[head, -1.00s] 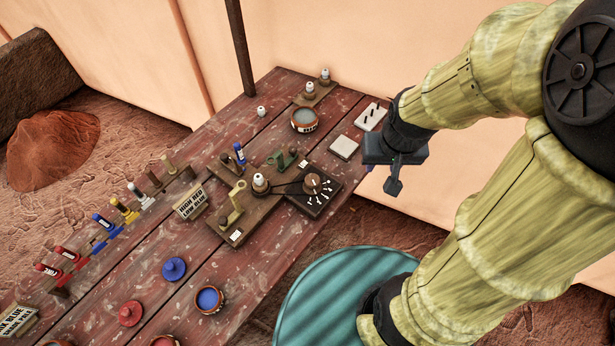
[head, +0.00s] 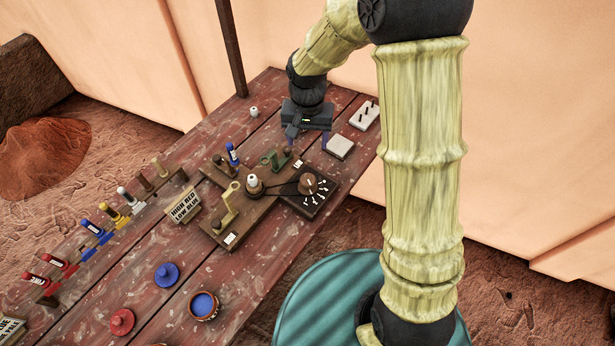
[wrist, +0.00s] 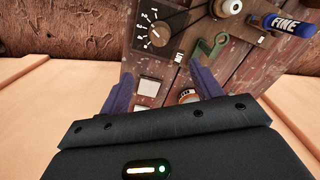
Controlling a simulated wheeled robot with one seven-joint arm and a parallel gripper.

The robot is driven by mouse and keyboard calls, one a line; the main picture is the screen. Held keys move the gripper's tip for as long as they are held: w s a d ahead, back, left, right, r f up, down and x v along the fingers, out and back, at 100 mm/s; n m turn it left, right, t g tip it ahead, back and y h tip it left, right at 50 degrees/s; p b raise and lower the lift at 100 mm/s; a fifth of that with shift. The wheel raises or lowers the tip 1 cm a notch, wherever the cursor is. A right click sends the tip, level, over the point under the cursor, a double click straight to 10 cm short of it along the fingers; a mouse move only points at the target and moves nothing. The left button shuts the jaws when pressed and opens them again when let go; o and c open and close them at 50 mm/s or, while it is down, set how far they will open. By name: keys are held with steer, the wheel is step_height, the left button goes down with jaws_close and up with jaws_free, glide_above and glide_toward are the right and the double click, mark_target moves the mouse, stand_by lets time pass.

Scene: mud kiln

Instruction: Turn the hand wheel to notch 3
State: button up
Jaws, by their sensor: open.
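The hand wheel (head: 308,183) is a small brown knob on a square dark panel (head: 318,205) with white notch marks, on the table's right side. In the wrist view the wheel (wrist: 158,36) shows at the top, with white numerals on its left. Which notch it stands at is too small to tell. A dark belt runs from it to a white-topped spindle (head: 253,181). My gripper (head: 307,138) is open and empty above the far part of the table, behind the wheel. Its two bluish fingers (wrist: 160,80) are spread apart in the wrist view, apart from the wheel.
A green bracket (head: 275,158) and a blue FINE marker (head: 233,154) stand left of the wheel. A pale square tile (head: 340,147) and a pegged white block (head: 366,114) lie at the right edge. A row of coloured markers, a sign (head: 185,205) and pots fill the left side.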

mark_target(308, 179)
stand_by(0.3)
step_height(308, 179, down, 17)
steer(key=p, duration=0.3)
steer(key=shift+f, duration=0.15)
stand_by(0.4)
steer(key=c, duration=1)
steer(key=shift+o, duration=0.2)
